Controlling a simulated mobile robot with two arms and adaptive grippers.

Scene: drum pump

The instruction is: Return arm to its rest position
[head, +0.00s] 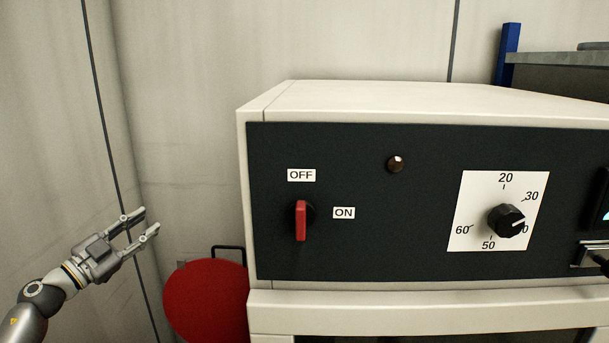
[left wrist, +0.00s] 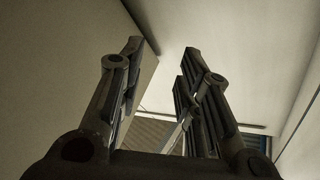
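My left gripper (head: 140,222) is at the left of the head view, in front of the wall and left of the machine, touching nothing. Its two fingers are apart with nothing between them. In the left wrist view the open fingers (left wrist: 162,75) also show, with bare wall and ceiling-like surfaces beyond. The control box (head: 330,250) has a dark front panel with a red switch (head: 301,220) whose handle points up toward the OFF label. My right gripper is not clearly seen in either view.
A round red object (head: 206,300) stands low between my left gripper and the control box. A black dial (head: 506,221) on a white plate and a dark brown lamp (head: 396,164) sit on the panel. A blue post (head: 508,50) and grey surface are at the back right.

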